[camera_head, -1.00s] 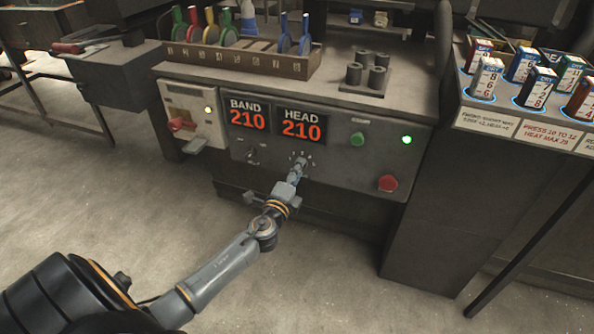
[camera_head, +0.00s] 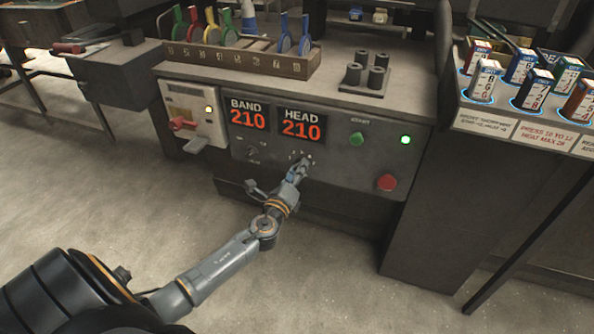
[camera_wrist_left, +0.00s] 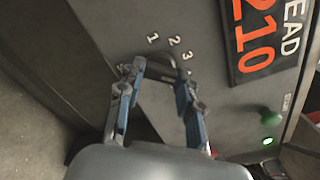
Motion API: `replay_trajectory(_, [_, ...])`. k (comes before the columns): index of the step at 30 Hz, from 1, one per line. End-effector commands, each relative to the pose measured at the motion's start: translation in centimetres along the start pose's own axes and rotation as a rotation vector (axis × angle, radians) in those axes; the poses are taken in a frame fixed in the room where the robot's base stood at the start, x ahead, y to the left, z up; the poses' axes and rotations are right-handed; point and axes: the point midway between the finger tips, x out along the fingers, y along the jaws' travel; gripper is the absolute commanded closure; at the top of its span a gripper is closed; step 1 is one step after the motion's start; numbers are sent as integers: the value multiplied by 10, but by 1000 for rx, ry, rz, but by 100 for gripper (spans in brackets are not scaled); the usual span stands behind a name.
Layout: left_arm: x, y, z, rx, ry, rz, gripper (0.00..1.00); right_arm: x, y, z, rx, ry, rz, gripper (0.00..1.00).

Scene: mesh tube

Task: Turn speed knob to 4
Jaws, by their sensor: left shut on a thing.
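The speed knob is a dark round knob on the grey front panel, with printed numbers around it; 1, 2 and 3 are readable in the left wrist view. The knob (camera_wrist_left: 158,60) shows only as a dark curved edge between the fingertips, and its pointer is hidden. My left gripper (camera_head: 301,168) reaches the panel below the HEAD display and hides most of the knob there. In the left wrist view my left gripper (camera_wrist_left: 160,78) is shut on the knob, one finger on each side. My right gripper is not in view.
The BAND display (camera_head: 248,116) and HEAD display (camera_head: 301,126) both read 210. A second small knob (camera_head: 253,153) sits left on the panel. A green button (camera_head: 357,139), a lit green lamp (camera_head: 405,140) and a red button (camera_head: 387,183) are to the right.

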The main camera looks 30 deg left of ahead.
Motion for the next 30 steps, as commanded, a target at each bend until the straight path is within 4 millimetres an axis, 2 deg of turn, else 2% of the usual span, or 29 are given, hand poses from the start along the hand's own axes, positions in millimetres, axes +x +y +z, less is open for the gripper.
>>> replay_trajectory(9, [-1,0,-2,1,4,0,96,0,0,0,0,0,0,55])
replay_trajectory(10, [-1,0,-2,0,4,0,60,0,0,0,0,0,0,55])
replay_trajectory(13, [-1,0,-2,0,4,0,42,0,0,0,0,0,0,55])
replay_trajectory(23, [-2,0,-1,0,2,0,42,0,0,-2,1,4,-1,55])
replay_trajectory(26, [-10,1,-1,0,3,1,42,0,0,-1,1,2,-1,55])
replay_trajectory(30, [-33,1,-2,1,4,2,42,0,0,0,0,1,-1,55])
